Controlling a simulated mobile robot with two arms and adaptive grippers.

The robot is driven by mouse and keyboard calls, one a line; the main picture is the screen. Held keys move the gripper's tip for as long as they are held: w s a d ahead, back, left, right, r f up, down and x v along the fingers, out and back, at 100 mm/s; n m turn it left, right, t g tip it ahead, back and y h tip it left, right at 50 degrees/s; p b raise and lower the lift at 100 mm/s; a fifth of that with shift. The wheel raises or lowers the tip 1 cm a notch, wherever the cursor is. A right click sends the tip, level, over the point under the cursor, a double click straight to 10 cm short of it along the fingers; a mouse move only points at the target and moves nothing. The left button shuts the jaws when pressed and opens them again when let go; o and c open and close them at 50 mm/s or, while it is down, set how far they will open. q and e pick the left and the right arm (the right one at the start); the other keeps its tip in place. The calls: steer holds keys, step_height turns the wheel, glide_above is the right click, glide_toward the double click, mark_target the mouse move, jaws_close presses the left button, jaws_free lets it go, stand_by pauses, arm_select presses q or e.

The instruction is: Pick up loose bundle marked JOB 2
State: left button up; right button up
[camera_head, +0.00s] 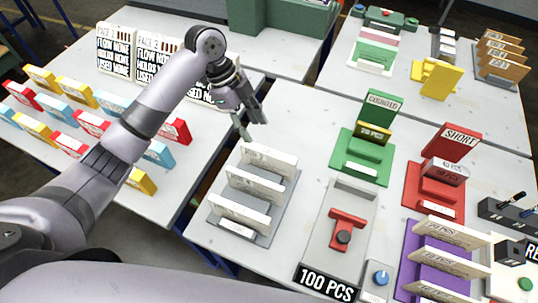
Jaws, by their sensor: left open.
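My left gripper (248,120) reaches in from the left and hangs open and empty over the table edge. It is just behind a grey rack (270,232) of upright white bundles (269,160). A purple rack (411,250) at the lower right holds more white bundles (450,233). A white bundle (444,170) stands in the red SHORT tray (433,205), and a yellow piece (374,133) stands in the green COUNTED tray (360,171). The small print is too small to read, so I cannot tell which bundle is JOB 2. My right gripper is out of view.
A grey device labelled 100 PCS (335,243) with a red part (346,228) stands between the racks. Several coloured blocks (92,123) fill the left table. Bare tabletop (305,135) lies right of my gripper.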

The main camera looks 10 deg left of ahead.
mark_target(267, 151)
arm_select(q)
steer(key=p+x, duration=0.1)
steer(key=x, duration=0.6)
steer(key=shift+w+d+f, duration=0.1)
steer(key=shift+f, duration=0.05)
steer(key=shift+d+f+p, duration=0.15)
steer(key=shift+f+p, duration=0.2)
steer(key=shift+p, duration=0.15)
steer(key=x, duration=0.1)
steer(key=p+x, duration=0.1)
steer(key=x, duration=0.1)
steer(key=shift+w+f, duration=0.2)
steer(key=shift+f, duration=0.1)
steer(key=shift+d+f, duration=0.15)
steer(key=shift+f, duration=0.2)
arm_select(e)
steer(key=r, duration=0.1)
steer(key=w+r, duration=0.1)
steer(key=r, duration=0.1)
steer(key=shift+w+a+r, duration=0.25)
arm_select(q)
steer(key=shift+c, duration=0.2)
jaws_close()
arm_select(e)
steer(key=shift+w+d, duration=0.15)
